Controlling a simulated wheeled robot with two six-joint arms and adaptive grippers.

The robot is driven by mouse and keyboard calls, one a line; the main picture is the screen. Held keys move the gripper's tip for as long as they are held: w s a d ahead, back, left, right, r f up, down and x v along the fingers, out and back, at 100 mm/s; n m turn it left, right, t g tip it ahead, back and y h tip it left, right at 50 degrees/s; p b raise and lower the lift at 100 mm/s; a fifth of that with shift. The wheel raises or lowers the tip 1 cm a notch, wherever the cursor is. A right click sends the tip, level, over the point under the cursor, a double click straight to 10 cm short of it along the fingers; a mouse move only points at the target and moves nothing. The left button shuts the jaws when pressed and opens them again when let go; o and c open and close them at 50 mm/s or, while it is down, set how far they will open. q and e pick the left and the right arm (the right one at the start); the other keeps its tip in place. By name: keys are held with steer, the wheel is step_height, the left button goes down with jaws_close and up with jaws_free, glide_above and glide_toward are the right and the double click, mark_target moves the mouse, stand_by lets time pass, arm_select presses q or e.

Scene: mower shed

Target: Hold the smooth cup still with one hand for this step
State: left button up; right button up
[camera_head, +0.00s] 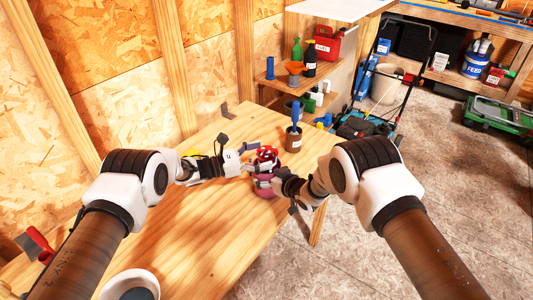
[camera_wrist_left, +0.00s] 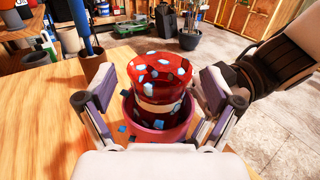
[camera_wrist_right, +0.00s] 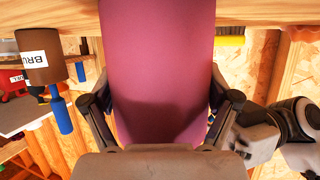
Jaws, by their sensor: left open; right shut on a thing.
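The smooth pink cup (camera_head: 264,190) stands near the right edge of the wooden table. In the right wrist view its plain pink wall (camera_wrist_right: 158,60) fills the space between my fingers. My right gripper (camera_head: 275,183) is shut on it. A red speckled cup (camera_wrist_left: 160,75) with a cream band and pale blue patches sits upright in the mouth of the pink cup, whose rim (camera_wrist_left: 180,135) shows around its base. My left gripper (camera_wrist_left: 158,92) is open, one finger on each side of the red cup, with gaps visible. The pink cup's base is mostly hidden.
A brown labelled pot (camera_head: 293,140) with a blue-handled brush stands just behind the cups. A white round container (camera_head: 130,284) is at the near left. The table's middle (camera_head: 210,210) is clear. Shelves (camera_head: 300,80) and a mower (camera_head: 365,125) stand beyond the table.

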arm_select(q)
steer(key=v, duration=1)
steer(key=shift+a, duration=0.15)
arm_select(e)
steer(key=o, duration=0.7)
